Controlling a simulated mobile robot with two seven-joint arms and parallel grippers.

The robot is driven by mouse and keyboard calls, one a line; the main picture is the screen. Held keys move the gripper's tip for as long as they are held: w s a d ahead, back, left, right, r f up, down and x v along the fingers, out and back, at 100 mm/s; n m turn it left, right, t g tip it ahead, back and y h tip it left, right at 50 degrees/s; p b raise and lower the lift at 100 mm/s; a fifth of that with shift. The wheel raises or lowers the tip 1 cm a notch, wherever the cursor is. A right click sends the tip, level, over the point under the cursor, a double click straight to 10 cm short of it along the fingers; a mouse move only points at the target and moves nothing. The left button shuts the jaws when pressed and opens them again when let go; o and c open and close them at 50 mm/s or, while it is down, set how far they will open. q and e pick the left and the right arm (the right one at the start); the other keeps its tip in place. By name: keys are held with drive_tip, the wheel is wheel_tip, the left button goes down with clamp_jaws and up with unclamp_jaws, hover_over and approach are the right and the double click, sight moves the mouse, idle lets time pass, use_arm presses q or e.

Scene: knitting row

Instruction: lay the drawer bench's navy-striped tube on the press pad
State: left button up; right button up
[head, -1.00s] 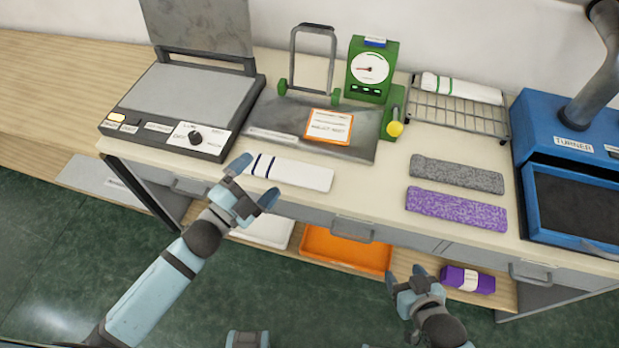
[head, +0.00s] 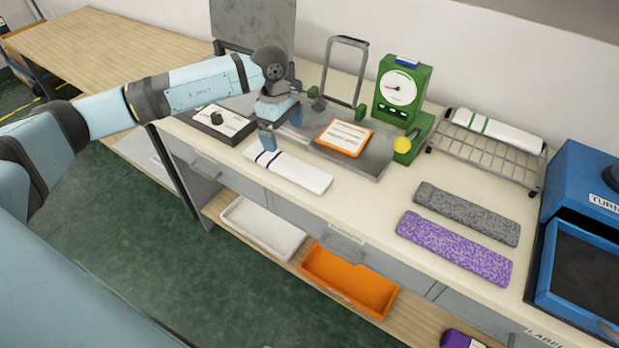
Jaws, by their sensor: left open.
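The white tube with navy stripes (head: 298,173) lies flat on the drawer bench near its front edge, its striped end to the left. My left gripper (head: 282,128) is open, fingers pointing down, just above and behind the striped end. Nothing is between its fingers. I cannot tell whether a fingertip touches the tube. The press (head: 222,121) stands behind on the left with its lid (head: 255,18) raised. My left arm hides most of its pad. My right gripper is out of view.
A metal plate with an orange-framed card (head: 345,138) and a green gauge (head: 398,92) stand behind the tube. A grey strip (head: 468,213) and a purple strip (head: 455,248) lie to the right. A green-striped white tube (head: 498,132) rests on a wire rack (head: 480,158). A blue turner (head: 590,195) stands far right.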

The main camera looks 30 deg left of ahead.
use_arm(q)
drive_tip(key=a+y, duration=0.1)
drive_tip(key=a, duration=0.1)
hover_over(283, 161)
drive_tip(key=f, duration=0.7)
drive_tip(key=shift+s+a, duration=0.2)
drive_tip(key=shift+s, duration=0.2)
drive_tip(key=f, duration=0.4)
drive_tip(key=f+p, duration=0.1)
drive_tip(key=shift+w+d+f, duration=0.2)
drive_tip(key=shift+w+f, duration=0.1)
drive_tip(key=shift+f, duration=0.1)
drive_tip(key=c, duration=0.9)
